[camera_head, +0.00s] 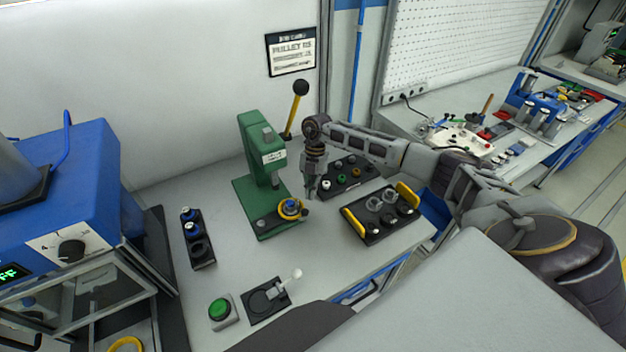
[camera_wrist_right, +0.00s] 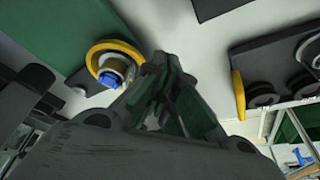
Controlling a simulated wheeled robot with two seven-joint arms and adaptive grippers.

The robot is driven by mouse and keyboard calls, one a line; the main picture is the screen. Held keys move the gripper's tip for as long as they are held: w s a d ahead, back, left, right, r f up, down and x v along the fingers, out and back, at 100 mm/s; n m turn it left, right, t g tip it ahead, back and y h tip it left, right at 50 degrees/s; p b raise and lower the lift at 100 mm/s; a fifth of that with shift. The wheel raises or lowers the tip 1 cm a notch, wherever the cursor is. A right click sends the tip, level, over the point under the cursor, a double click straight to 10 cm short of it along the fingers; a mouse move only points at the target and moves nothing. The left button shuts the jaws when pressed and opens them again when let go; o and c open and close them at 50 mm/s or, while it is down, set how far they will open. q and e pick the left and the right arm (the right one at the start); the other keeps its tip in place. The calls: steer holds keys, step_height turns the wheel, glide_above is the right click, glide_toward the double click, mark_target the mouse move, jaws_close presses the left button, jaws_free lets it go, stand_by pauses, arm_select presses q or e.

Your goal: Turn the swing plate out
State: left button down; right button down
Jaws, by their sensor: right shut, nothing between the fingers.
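The green press (camera_head: 262,165) stands on the bench, with a yellow lever ending in a black ball. A dark swing plate (camera_head: 268,221) lies low at the front of its base. It carries a yellow ring (camera_head: 282,214) around a blue-topped part (camera_head: 291,204). In the right wrist view the yellow ring (camera_wrist_right: 92,57) and blue part (camera_wrist_right: 108,79) show left of the fingers; much of the plate is hidden. My right gripper (camera_head: 311,194) points down just right of the ring, shut and empty. Its fingertips (camera_wrist_right: 162,62) appear apart from the ring. My left gripper is out of view.
A black tray with yellow handles (camera_head: 352,222) stands right of the press. A black tray of small parts (camera_head: 333,189) sits behind my right gripper. A narrow black rack (camera_head: 204,264) is at left; a green button (camera_head: 220,309) is in front.

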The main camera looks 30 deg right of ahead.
steer(key=shift+s+a+f+p, duration=0.2)
steer(key=shift+s+a+p, duration=0.25)
steer(key=shift+s+a, duration=0.5)
steer(key=shift+a, duration=0.15)
